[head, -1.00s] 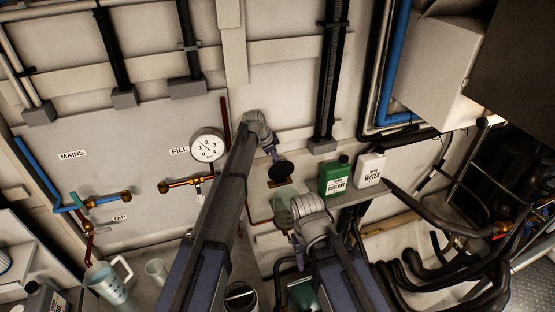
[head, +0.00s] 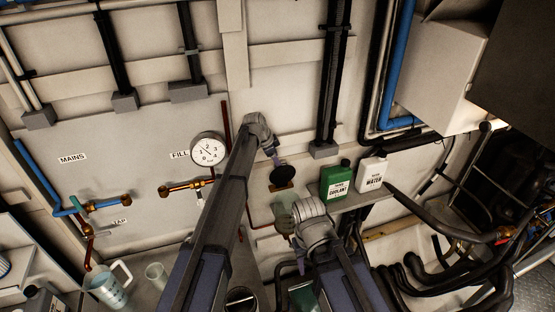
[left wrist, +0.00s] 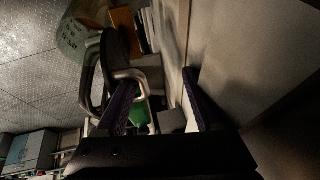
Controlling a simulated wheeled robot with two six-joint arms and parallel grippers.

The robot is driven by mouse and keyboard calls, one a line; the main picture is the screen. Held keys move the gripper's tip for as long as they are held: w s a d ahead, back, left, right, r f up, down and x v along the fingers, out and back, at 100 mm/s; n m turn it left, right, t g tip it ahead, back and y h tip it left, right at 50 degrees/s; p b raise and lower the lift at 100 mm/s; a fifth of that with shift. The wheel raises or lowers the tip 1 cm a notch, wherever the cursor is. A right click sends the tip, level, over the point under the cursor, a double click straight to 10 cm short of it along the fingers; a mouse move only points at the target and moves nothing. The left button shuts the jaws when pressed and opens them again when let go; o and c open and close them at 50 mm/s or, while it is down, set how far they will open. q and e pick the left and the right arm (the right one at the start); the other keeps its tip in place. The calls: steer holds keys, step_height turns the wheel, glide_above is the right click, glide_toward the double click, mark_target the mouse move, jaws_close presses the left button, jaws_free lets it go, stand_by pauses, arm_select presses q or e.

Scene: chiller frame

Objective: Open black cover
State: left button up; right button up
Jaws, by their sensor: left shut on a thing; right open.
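The black cover (head: 284,174) is a dark round disc above a brass-brown piece and a greenish see-through vessel (head: 283,212). It is tilted up, its round face towards the head camera. My left gripper (head: 271,150) reaches down to its upper edge, shut on it; the arm hides part of the contact. In the left wrist view, the dark cover (left wrist: 118,42) and a metal loop are close to one finger, and the vessel (left wrist: 75,42) is behind. My right gripper (head: 300,243) is open, low in front of the vessel, its fingertips partly hidden by its own wrist.
A green coolant bottle (head: 336,181) and a white water bottle (head: 371,173) stand on a shelf to the right. A gauge (head: 207,149) and brass valves are on the left wall. Black hoses (head: 410,282) crowd the lower right.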

mark_target(280, 173)
arm_select(q)
steer(key=shift+a, duration=0.5)
steer(key=s+d, duration=0.1)
steer(key=s, duration=0.1)
steer(key=s+d, duration=0.1)
steer(key=s, duration=0.2)
steer(key=s+f, duration=0.1)
steer(key=s, duration=0.1)
steer(key=shift+s+d+b, duration=0.2)
steer(key=shift+d+b, duration=0.1)
steer(key=shift+d, duration=0.1)
steer(key=s+d+f+b, duration=0.3)
steer(key=s+f+b, duration=0.3)
steer(key=p+v, duration=0.8)
steer(key=v, duration=0.1)
steer(key=s+d+f+n+g+y+b, duration=0.1)
steer(key=s+f+n+b, duration=0.4)
steer(key=s+f+b, duration=0.7)
steer(key=shift+s+d+f+n+g+y, duration=0.35)
steer(key=shift+s+f+g+y, duration=0.45)
steer(key=shift+s, duration=0.9)
steer(key=shift+f, duration=0.1)
steer(key=shift+f, duration=0.1)
